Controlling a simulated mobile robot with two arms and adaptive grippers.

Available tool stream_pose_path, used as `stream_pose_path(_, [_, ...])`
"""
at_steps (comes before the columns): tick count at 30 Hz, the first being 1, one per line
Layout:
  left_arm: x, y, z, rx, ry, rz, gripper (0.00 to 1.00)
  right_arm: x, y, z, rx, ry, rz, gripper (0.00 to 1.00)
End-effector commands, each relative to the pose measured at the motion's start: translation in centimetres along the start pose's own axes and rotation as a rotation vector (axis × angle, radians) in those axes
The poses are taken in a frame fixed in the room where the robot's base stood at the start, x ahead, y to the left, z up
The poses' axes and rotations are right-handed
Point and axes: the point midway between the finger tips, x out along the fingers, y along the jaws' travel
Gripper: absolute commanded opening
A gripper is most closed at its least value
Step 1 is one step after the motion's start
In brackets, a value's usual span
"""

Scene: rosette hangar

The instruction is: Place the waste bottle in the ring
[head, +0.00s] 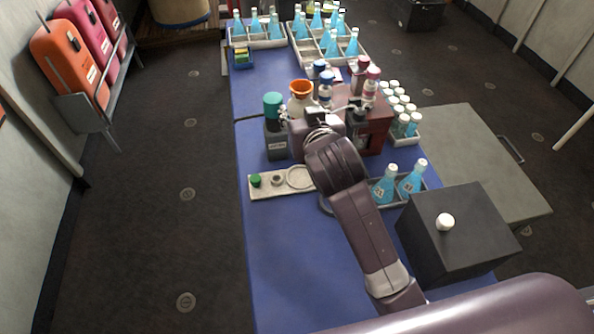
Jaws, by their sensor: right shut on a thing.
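The bottle with an orange funnel top (301,88), which I take as the waste bottle, has a cream body, its lower part hidden behind my right gripper. My right gripper (304,120) is shut on it, though the arm covers the contact. The bottle looks upright. A pale ring (299,178) lies on a light plate (267,193) on the blue bench, nearer to me than the gripper, and its right edge is close to my wrist. The same plate carries a green cap and a small grey round piece. My left gripper is out of view.
A teal-capped dark container (277,145) stands left of the gripper. A dark red rack (372,130) with bottles stands right. Blue flasks (384,186) and a black box (455,240) lie right of my forearm. The bench's front left is clear.

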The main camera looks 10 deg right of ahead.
Motion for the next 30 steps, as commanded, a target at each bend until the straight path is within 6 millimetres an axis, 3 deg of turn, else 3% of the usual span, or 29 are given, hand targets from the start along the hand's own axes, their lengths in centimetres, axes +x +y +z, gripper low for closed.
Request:
stream_pose_path(15, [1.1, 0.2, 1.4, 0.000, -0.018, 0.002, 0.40, 4.9, 0.0, 12.1, -0.003, -0.006, 0.001, 0.17])
stream_pose_path(23, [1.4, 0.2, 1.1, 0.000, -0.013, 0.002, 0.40, 5.9, 0.0, 14.4, -0.002, -0.002, 0.001, 0.17])
stream_pose_path(30, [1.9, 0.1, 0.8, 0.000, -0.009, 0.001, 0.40, 7.2, 0.0, 17.7, -0.001, -0.004, 0.001, 0.17])
